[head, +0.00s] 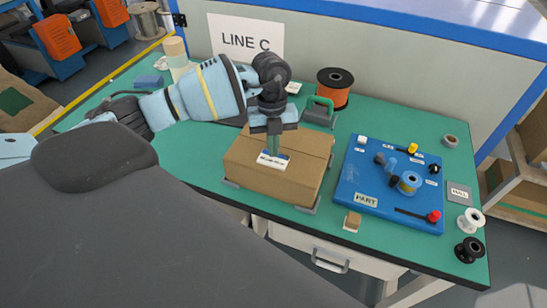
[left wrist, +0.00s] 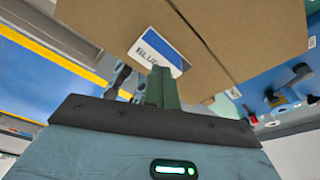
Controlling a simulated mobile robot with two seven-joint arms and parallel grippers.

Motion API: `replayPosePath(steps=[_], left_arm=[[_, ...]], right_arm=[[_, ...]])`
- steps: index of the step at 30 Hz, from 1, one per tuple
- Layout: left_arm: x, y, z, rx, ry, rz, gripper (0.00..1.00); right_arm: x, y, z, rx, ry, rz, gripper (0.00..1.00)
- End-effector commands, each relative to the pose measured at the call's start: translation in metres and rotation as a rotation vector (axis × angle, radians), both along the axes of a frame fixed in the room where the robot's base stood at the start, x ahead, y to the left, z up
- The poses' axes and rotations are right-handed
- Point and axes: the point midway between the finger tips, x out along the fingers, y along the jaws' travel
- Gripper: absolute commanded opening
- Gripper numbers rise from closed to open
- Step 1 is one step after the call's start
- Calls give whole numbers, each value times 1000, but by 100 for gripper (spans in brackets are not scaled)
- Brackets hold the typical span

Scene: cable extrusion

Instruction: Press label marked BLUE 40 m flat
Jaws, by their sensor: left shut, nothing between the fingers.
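The label (head: 273,160), a white and blue strip, lies on top of the closed cardboard box (head: 247,178) on the green table. In the left wrist view the label (left wrist: 160,46) reads "BLUE", with the rest hidden behind the fingers. My left gripper (head: 273,150) points down at the label with its green fingers together and empty. The fingertips are at the label; I cannot tell whether they touch it or whether its edges are flat. My right gripper is not in view.
A blue board (head: 385,190) with small parts and a spool stands right of the box. An orange spool (head: 335,88) and a green-handled tool (head: 320,110) are behind it. White (head: 470,221) and black (head: 468,249) spools sit at the right edge.

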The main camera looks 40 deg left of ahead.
Motion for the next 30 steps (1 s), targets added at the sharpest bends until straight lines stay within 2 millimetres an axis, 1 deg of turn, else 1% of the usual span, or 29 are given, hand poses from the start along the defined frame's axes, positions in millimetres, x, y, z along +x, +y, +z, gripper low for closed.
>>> replayPosePath(steps=[16,30], left_arm=[[0,0,-1,0,0,0,0],[0,0,-11,-1,1,0,0]], right_arm=[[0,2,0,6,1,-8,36],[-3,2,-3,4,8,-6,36]])
